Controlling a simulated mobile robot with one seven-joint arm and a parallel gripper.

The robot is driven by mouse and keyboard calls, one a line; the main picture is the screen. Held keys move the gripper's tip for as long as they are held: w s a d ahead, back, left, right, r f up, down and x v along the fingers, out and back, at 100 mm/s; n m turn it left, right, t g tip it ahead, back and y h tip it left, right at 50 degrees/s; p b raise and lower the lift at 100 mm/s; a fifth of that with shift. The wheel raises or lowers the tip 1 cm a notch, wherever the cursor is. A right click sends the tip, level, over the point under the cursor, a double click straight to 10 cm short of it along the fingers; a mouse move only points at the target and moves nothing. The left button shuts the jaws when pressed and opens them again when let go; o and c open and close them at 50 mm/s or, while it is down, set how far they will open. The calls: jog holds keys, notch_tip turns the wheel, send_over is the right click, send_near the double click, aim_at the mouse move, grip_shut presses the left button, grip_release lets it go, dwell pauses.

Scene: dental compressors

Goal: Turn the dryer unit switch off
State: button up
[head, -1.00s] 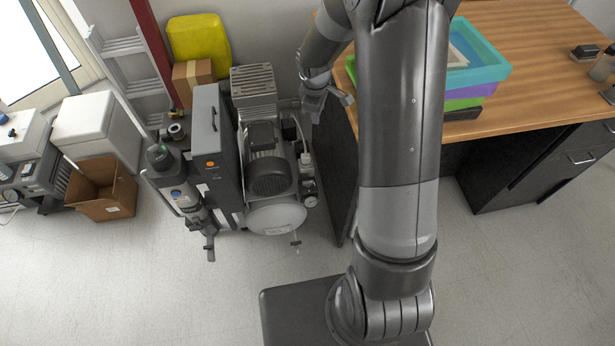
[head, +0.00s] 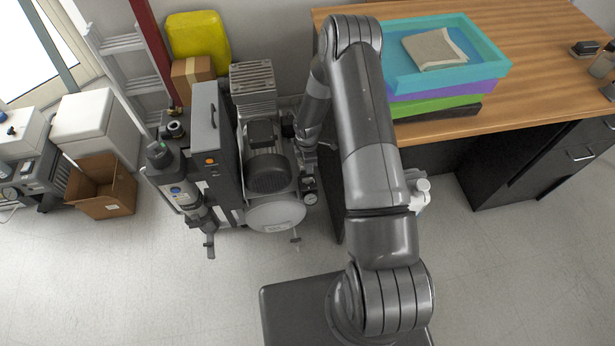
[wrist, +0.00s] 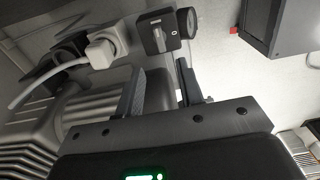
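The compressor unit (head: 268,172) stands on the floor, with a tall grey housing (head: 205,125) on its left that has an orange round spot. I cannot tell from the head view where this switch sits. My gripper (wrist: 163,83) is open and empty, its two fingers apart, below the switch and not touching it. In the head view my gripper (head: 306,158) is beside the compressor's right side, partly hidden.
A wooden desk (head: 540,50) with stacked coloured trays (head: 440,85) stands at the right. A dark panel stands right of the compressor, close to my arm. A cardboard box (head: 102,190) and a yellow container (head: 198,36) are at the left. The front floor is clear.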

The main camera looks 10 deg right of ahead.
aim_at(308, 179)
notch_tip(308, 179, down, 10)
dwell(0.5)
jog(key=shift+c, duration=0.3)
grip_shut()
